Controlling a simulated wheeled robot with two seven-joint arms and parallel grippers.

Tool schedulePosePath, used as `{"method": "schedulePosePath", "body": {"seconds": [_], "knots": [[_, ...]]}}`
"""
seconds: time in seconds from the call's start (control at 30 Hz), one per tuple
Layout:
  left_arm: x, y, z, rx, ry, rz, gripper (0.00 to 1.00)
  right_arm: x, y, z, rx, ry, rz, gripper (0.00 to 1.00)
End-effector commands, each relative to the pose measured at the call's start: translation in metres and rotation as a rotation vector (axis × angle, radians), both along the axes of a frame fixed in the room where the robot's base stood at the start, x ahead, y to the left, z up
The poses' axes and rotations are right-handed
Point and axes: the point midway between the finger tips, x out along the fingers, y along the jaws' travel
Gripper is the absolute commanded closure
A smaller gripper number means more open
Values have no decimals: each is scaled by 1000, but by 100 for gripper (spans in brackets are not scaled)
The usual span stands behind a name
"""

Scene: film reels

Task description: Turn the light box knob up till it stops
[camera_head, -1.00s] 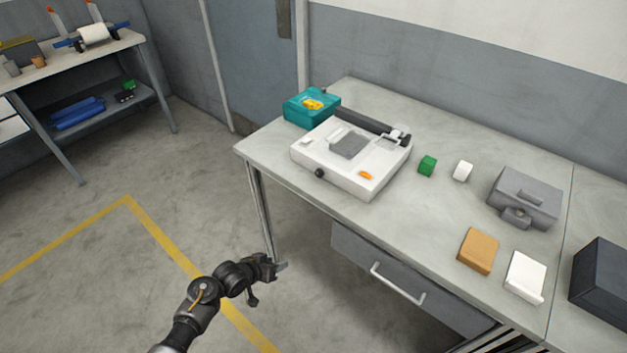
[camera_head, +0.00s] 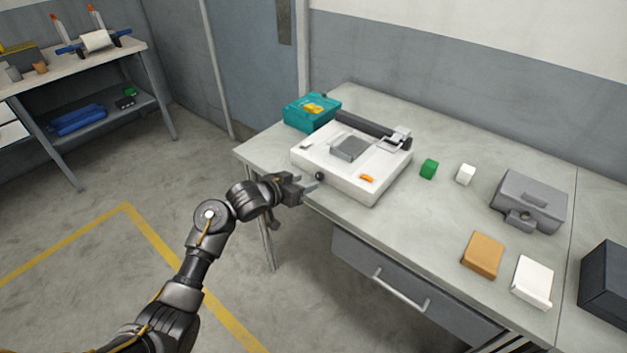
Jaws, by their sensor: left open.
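The light box (camera_head: 341,184) is a white, flat box on the grey table, with a grey pad and an orange piece on top. Its black round knob (camera_head: 320,176) sits on the front face near the left corner. My left gripper (camera_head: 312,184) is open at the table's front left edge, with its fingertips close to the knob. I cannot tell whether a finger touches it. My right gripper is not in view.
A teal bin (camera_head: 310,112) stands behind the light box's left side. A green block (camera_head: 428,169), a white block (camera_head: 465,174), a grey case (camera_head: 529,201), an orange-brown box (camera_head: 482,255) and a white box (camera_head: 532,281) stand to the right. A drawer handle (camera_head: 400,292) sticks out below.

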Motion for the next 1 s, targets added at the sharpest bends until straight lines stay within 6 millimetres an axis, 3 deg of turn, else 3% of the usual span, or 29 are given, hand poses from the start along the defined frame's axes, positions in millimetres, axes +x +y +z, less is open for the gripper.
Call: {"method": "schedulePosePath", "body": {"seconds": [0.3, 0.7, 1.0], "knots": [[32, -25, -17, -1, 2, 0, 53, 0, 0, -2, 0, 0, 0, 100], [36, -29, -19, -1, -1, 0, 53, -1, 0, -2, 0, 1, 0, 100], [36, -29, -19, 0, 0, 0, 93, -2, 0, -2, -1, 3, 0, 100]]}}
